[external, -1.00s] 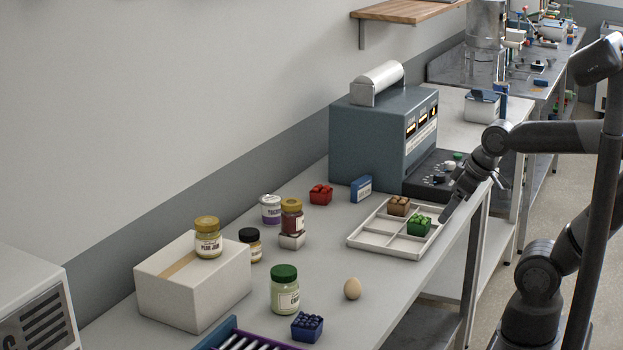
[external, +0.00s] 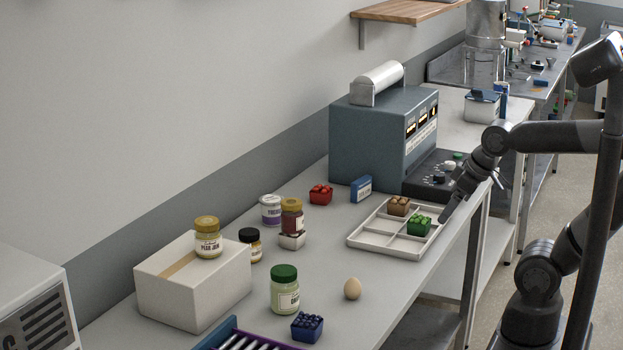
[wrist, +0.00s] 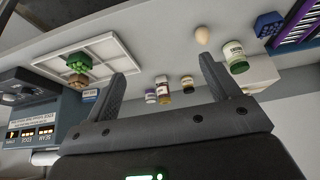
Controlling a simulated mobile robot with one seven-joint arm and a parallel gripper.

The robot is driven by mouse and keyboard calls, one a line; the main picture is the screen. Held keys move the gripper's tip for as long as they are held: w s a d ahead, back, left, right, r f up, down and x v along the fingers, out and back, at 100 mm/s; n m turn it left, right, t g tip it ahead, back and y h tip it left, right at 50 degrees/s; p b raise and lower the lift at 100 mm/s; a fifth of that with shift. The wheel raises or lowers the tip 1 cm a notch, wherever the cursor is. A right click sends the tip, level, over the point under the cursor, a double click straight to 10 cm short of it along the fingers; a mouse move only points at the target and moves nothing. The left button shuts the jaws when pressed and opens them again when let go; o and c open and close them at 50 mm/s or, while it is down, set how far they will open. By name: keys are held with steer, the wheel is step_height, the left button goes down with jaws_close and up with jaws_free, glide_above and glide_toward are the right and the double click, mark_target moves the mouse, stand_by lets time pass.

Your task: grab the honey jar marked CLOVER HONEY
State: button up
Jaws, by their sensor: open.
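I cannot make out a CLOVER HONEY label. A dark amber-red jar with a gold lid (external: 292,217) stands on a small white block. It also shows in the wrist view (wrist: 162,92). Beside it are a black-lidded jar (external: 251,243) with pale yellow contents and a white jar with a purple label (external: 271,209). A gold-lidded jar marked PEAR JAM (external: 208,240) stands on a white box. A green-lidded jar (external: 285,290) stands nearer the front. My gripper (external: 474,197) is open and empty, at the table's right edge beside the tray, well away from the jars.
A white divided tray (external: 359,240) holds a brown and a green container. An egg (external: 352,288), a blue container (external: 307,327) and a red container (external: 320,194) sit on the table. A blue-grey machine (external: 372,140) stands behind. The table between tray and jars is clear.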

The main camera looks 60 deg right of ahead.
steer(key=w+r, duration=0.4)
steer(key=w, duration=0.8)
steer(key=m+g, duration=0.1)
steer(key=m, duration=0.1)
glide_above(252, 233)
steer(key=s, duration=0.2)
step_height(252, 233, down, 14)
steer(key=shift+h, duration=0.3)
steer(key=x, duration=0.4)
steer(key=shift+s+a+f, duration=0.1)
steer(key=shift+a+f, duration=0.1)
steer(key=shift+f, duration=0.25)
steer(key=shift+s+x, duration=0.2)
steer(key=shift+x, duration=2.6)
steer(key=shift+f, duration=0.1)
steer(key=shift+c, duration=0.2)
